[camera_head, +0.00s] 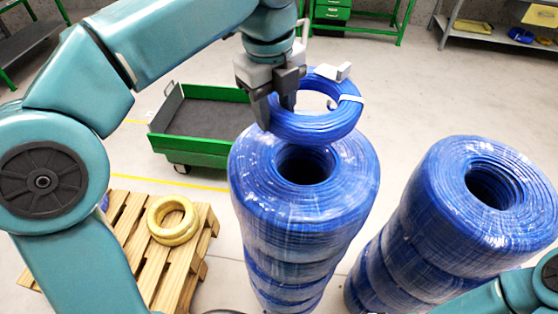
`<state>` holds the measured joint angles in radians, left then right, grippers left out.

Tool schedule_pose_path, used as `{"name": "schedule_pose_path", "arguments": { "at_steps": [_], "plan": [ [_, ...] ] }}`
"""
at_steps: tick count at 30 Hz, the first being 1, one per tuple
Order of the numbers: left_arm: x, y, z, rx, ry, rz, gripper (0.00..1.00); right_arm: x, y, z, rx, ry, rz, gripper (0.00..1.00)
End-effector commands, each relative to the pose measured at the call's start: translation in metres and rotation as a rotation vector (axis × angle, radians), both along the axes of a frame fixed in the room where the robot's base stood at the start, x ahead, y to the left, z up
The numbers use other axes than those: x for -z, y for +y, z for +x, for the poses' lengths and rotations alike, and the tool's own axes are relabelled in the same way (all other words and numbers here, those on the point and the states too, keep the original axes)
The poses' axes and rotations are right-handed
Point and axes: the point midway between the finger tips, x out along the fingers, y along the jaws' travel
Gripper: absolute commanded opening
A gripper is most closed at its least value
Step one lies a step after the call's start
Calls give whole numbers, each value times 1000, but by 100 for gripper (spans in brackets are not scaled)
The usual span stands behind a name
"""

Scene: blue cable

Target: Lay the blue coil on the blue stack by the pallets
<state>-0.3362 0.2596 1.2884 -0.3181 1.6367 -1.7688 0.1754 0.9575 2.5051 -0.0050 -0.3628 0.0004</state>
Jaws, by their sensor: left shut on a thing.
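My left gripper (274,108) points down and is shut on the left side of the blue coil (318,129), a thin ring with white ties. The coil is tilted and appears over the back part of the top of the nearer blue stack (265,200). I cannot tell whether it touches the wrapped top. The stack's centre hole is open in front of the coil. A second blue stack (435,205) stands to the right. A wooden pallet (182,272) lies left of the nearer stack. My right gripper is out of view; only part of that arm shows at the lower right.
A yellow coil (174,232) lies on the pallet. A green cart (200,150) with a dark bed stands behind, left of the nearer stack. Green-framed benches and shelves line the back. The floor between the stacks and the benches is clear.

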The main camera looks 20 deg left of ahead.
Motion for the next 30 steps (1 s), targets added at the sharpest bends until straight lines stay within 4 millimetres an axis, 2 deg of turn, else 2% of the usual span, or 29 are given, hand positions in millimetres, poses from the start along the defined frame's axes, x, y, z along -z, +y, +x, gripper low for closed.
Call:
{"name": "schedule_pose_path", "arguments": {
  "at_steps": [1, 3, 9, 14, 22, 30],
  "plan": [
    [17, 0, -1, 1, 2, 0, 0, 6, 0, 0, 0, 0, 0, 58],
    [35, 0, 0, 0, 2, 0, 0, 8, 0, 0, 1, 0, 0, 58],
    [77, 1, 0, -3, 0, -2, 0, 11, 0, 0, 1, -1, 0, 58],
    [90, 1, 2, -4, -2, -2, 0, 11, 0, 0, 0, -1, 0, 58],
    [125, 1, 2, -4, -2, -1, 0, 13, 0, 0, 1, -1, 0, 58],
    [128, 1, 2, -4, -4, -1, 0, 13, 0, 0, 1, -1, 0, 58]
  ]
}}
